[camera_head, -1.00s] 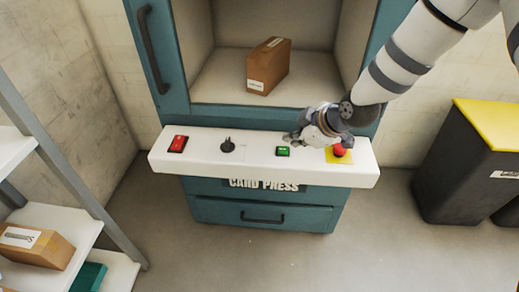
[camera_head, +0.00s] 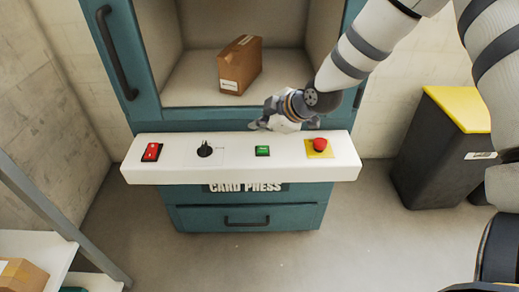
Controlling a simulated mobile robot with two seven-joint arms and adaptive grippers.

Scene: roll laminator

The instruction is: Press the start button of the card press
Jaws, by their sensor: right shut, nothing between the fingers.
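The card press (camera_head: 170,217) is a teal cabinet with a white control panel (camera_head: 230,171) across its front. On the panel, from left to right, are a red rocker switch (camera_head: 152,152), a black knob (camera_head: 204,149), a green button (camera_head: 262,151) and a red mushroom button (camera_head: 320,145) on a yellow plate. My right gripper (camera_head: 259,126) is shut and empty. It shows at the panel's back edge, behind the green button in the picture, and does not cover it. Whether it touches the panel I cannot tell. My left gripper is not in view.
A brown box (camera_head: 240,66) stands inside the open press chamber. A dark bin with a yellow lid (camera_head: 462,108) stands at the right. A shelf (camera_head: 40,250) with a carton (camera_head: 20,278) is at the lower left. The floor before the press is clear.

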